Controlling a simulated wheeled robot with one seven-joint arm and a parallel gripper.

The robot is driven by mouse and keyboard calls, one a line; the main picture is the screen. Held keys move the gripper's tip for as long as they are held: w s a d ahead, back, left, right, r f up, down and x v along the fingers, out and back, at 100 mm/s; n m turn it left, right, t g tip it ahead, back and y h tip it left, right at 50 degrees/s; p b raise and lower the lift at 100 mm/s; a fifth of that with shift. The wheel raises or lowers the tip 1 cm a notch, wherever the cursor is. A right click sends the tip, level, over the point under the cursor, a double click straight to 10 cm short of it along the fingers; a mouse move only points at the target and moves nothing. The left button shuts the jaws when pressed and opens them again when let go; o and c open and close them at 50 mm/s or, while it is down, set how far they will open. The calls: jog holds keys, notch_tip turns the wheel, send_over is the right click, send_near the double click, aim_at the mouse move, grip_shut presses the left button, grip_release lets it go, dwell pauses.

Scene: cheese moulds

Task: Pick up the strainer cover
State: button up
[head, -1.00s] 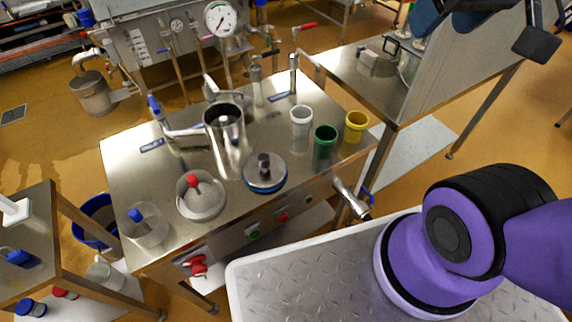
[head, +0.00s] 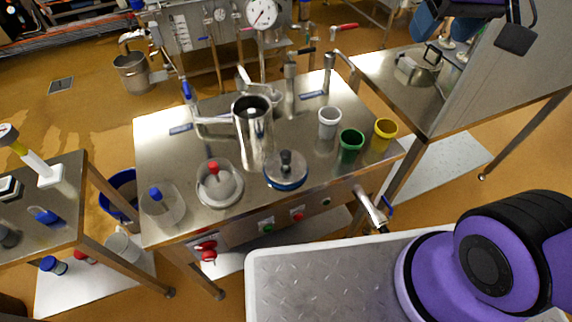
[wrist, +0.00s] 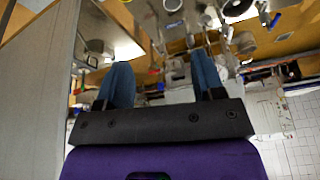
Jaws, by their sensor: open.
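On the steel worktable (head: 215,125) in the head view are candidates for the strainer cover. One is a round steel lid with a dark knob and blue rim (head: 286,172), near the table's front. Left of it is a round pale piece with a red knob (head: 219,184). Further left is a clear container with a blue-knobbed piece (head: 162,205). I cannot tell which is the strainer cover. My gripper (wrist: 162,68) is open and empty in the wrist view, its two blue fingers apart. It is well away from these pieces, high at the head view's upper right.
A tall steel pot (head: 252,128) stands behind the lids. White (head: 329,123), green (head: 350,146) and yellow (head: 384,134) cups stand to the right. A valve pipe (head: 370,209) juts from the table front.

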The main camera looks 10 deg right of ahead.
jog(key=w+a+f+g, duration=0.1)
jog(key=w+a+f, duration=0.4)
jog(key=n+g, duration=0.2)
jog(key=g, duration=0.1)
send_over(286, 153)
notch_tip(286, 153, down, 24)
jog(key=r, duration=0.1)
jog(key=shift+h, duration=0.4)
jog(key=f, duration=0.6)
jog(key=shift+s+a, duration=0.1)
jog(key=shift+s, duration=0.1)
jog(key=shift+w+f, duration=0.15)
jog(key=shift+f, duration=1.2)
jog(key=shift+w+f, duration=0.15)
jog(key=shift+f, duration=1.2)
grip_shut()
